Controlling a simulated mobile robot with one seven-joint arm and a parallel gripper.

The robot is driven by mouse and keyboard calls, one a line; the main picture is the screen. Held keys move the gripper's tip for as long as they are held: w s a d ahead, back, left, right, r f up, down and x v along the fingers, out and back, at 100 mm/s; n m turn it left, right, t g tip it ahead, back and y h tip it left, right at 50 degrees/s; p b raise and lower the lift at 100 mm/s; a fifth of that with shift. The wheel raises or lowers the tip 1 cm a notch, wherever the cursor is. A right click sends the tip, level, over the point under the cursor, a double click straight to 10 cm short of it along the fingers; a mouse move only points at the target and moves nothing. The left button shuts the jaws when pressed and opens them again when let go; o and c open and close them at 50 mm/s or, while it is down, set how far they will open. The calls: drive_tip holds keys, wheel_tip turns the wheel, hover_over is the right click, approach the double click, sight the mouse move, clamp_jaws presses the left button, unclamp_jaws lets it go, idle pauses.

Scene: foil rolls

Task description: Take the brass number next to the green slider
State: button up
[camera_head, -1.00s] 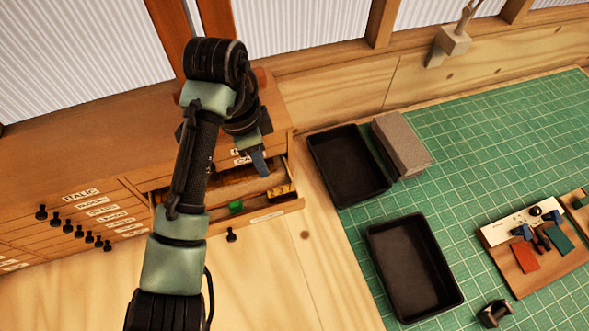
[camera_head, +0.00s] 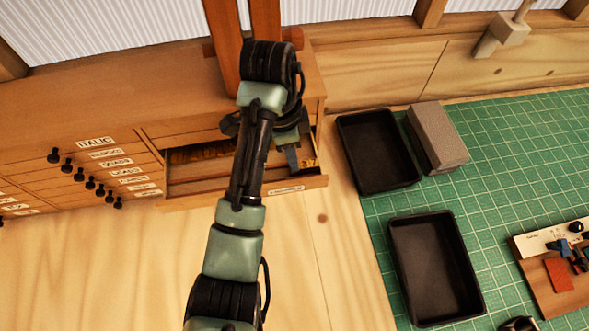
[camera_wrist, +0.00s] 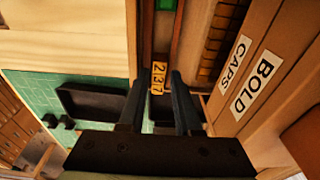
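A brass number piece (camera_wrist: 158,77) with dark digits that look like 2, 3, 7 lies at the right end of the open drawer (camera_head: 190,202); it also shows in the head view (camera_head: 310,163). The green slider (camera_wrist: 166,4) shows at the top edge of the wrist view, in the same compartment. In the head view my arm hides it. My gripper (camera_wrist: 157,79) is open, its two dark fingers pointing into the drawer. The brass number appears between the fingertips in the wrist view; I cannot tell whether they touch it.
The cabinet's drawer stack (camera_head: 110,165) has black knobs and labels. An upright label reading BOLD (camera_wrist: 252,85) is close right of the fingers in the wrist view. Two black trays (camera_head: 378,157) and a grey block (camera_head: 437,137) stand on the green mat (camera_head: 530,130).

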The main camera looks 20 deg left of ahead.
wheel_tip(320, 180, down, 2)
drive_tip(key=shift+d+f+b, duration=0.1)
drive_tip(key=shift+d+b, duration=0.05)
drive_tip(key=shift+b, duration=0.3)
drive_tip(key=shift+f+p, duration=0.15)
drive_tip(key=shift+p, duration=0.7)
drive_tip(key=shift+f, duration=0.5)
clamp_jaws()
drive_tip(key=shift+w+r, duration=0.1)
drive_tip(key=shift+r, duration=0.05)
